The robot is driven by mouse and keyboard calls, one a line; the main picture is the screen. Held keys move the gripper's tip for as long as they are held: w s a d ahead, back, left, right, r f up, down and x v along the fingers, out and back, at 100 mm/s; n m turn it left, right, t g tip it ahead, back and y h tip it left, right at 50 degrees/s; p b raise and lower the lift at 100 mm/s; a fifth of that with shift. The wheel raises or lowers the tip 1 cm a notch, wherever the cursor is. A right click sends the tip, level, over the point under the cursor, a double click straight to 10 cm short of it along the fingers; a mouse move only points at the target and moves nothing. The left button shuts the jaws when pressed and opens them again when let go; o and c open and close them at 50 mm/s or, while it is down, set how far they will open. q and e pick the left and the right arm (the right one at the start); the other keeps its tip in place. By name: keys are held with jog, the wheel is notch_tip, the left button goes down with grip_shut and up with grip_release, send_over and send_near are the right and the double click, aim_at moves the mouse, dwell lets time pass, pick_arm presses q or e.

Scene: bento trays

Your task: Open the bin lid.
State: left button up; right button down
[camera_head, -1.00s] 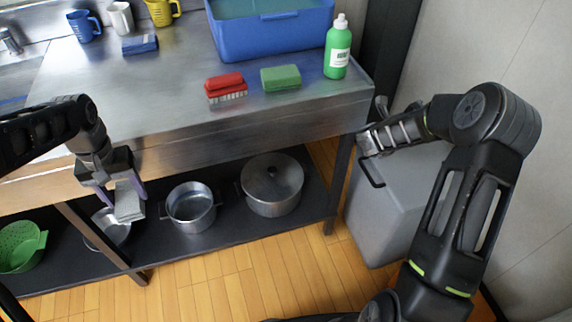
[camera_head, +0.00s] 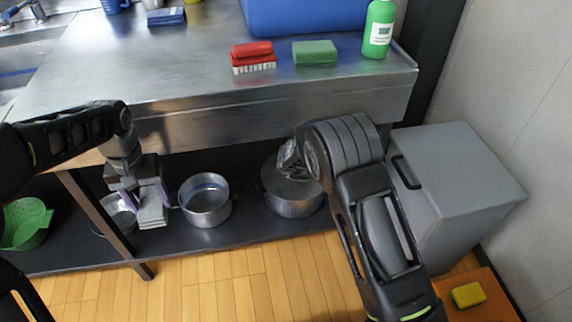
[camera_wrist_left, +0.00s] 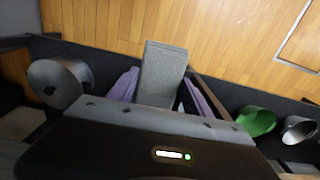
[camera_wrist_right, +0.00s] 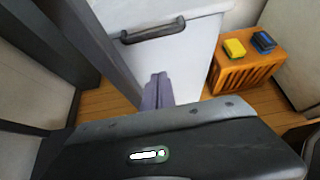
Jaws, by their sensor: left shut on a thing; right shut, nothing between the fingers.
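The grey bin (camera_head: 465,215) stands at the right of the counter, its flat lid (camera_head: 460,165) shut. The lid has a dark handle (camera_head: 407,172) on its left side, which also shows in the right wrist view (camera_wrist_right: 155,33). My right gripper (camera_wrist_right: 157,80) is shut and empty, its fingertips in front of the bin below the handle in that view. In the head view my right arm hides it. My left gripper (camera_head: 138,188) is shut on a grey block (camera_head: 151,208), also seen in the left wrist view (camera_wrist_left: 162,72), in front of the low shelf.
A steel counter (camera_head: 200,70) holds a red brush (camera_head: 253,58), green sponge (camera_head: 315,52), green bottle (camera_head: 379,28) and blue tub (camera_head: 300,15). Pots (camera_head: 207,200) and a green colander (camera_head: 25,223) sit on the shelf below. An orange crate (camera_wrist_right: 240,75) with sponges stands beside the bin.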

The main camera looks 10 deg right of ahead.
aim_at(397, 165)
jog(key=shift+f, duration=0.1)
dwell(0.3)
pick_arm(q)
jog(key=shift+f+b, duration=0.75)
jog(key=shift+f, duration=0.05)
pick_arm(e)
jog(key=d+f, duration=0.1)
jog(key=d, duration=0.8)
jog(key=shift+s+d, duration=0.15)
pick_arm(q)
jog(key=shift+r, duration=0.1)
